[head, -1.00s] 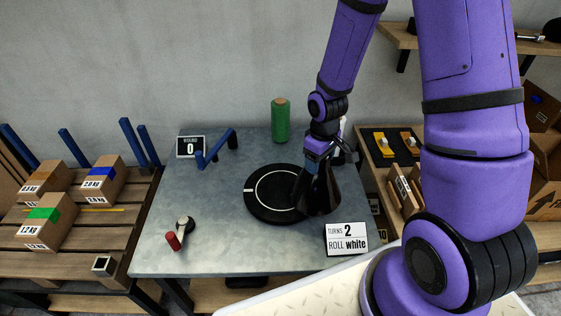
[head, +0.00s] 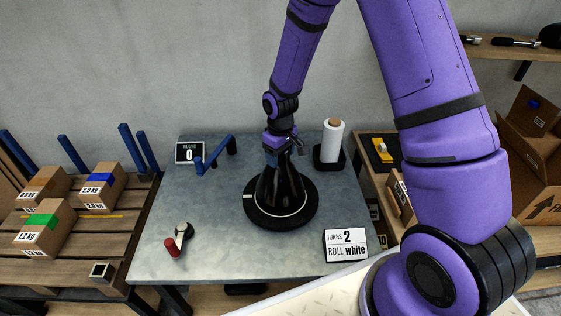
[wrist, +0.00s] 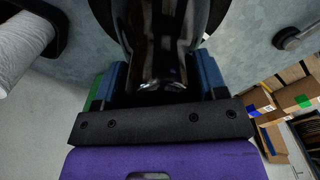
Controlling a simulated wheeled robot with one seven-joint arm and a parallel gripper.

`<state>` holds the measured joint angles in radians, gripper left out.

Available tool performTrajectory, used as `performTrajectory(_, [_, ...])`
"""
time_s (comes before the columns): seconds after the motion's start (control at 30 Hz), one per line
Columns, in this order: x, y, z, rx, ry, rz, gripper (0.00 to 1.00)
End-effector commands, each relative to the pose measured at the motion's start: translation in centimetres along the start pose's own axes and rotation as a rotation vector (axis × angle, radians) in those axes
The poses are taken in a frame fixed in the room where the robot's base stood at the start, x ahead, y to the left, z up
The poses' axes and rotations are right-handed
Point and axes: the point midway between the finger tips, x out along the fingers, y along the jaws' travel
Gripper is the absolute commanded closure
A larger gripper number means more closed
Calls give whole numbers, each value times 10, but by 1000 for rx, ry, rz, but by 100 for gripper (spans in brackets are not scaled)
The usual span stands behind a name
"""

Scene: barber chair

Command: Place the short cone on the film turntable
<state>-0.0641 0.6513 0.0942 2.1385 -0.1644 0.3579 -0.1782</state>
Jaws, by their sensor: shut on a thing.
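The short cone is black and glossy (head: 277,190). It stands upright at the middle of the film turntable (head: 252,212), a round black disc with a white ring, as seen in the head view. I cannot tell whether its base touches the disc. My gripper (head: 277,160) is shut on the cone's narrow top from above. In the wrist view the cone (wrist: 160,45) fills the space between the blue fingers, and its lower part runs out of the frame.
A white film roll (head: 332,142) stands at the back right of the grey table (head: 200,245). A blue bent arm (head: 212,155) is at the back left. A red-handled tool (head: 173,246) lies front left. A sign (head: 346,244) reads turns 2, roll white.

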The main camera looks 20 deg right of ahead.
Motion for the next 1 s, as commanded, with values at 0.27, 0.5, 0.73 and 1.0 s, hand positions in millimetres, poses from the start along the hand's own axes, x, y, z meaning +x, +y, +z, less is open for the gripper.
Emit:
performTrajectory(0.27, [28, 0, 0, 0, 0, 0, 87])
performTrajectory(0.5, [28, 0, 0, 0, 1, 0, 87])
performTrajectory(0.73, [31, 0, 1, 0, -1, 0, 12])
performTrajectory(1.0, [30, 0, 1, 0, 0, 0, 8])
